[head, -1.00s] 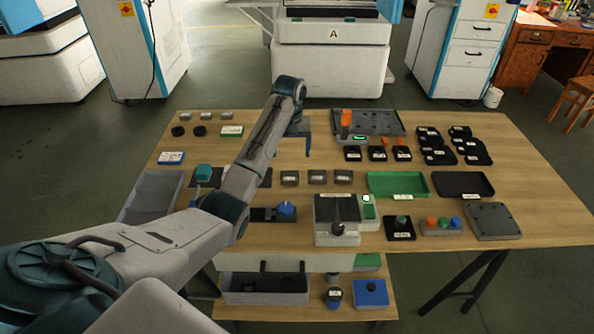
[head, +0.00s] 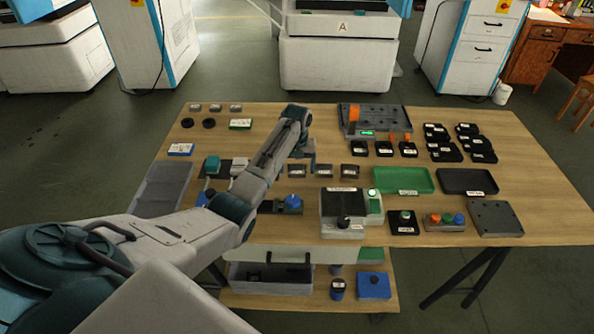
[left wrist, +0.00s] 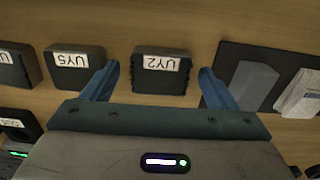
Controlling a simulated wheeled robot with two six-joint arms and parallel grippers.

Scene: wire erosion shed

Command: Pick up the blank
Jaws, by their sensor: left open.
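Several dark grey blocks with white labels stand in a row mid-table; I take these as the blanks. In the left wrist view the blank labelled UY2 (left wrist: 161,72) lies between the spread fingers of my left gripper (left wrist: 158,84), apart from both. A blank labelled UY5 (left wrist: 74,68) stands to its left, outside the fingers. In the head view my left gripper (head: 307,160) hangs at the row, by its leftmost blank (head: 297,172), partly hiding the area. My right gripper is not in view.
A dark mat (left wrist: 234,56) with grey blocks lies just right of the right finger in the wrist view. In the head view a green tray (head: 403,180), a black tray (head: 467,181) and a grey box with a knob (head: 342,207) are nearby.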

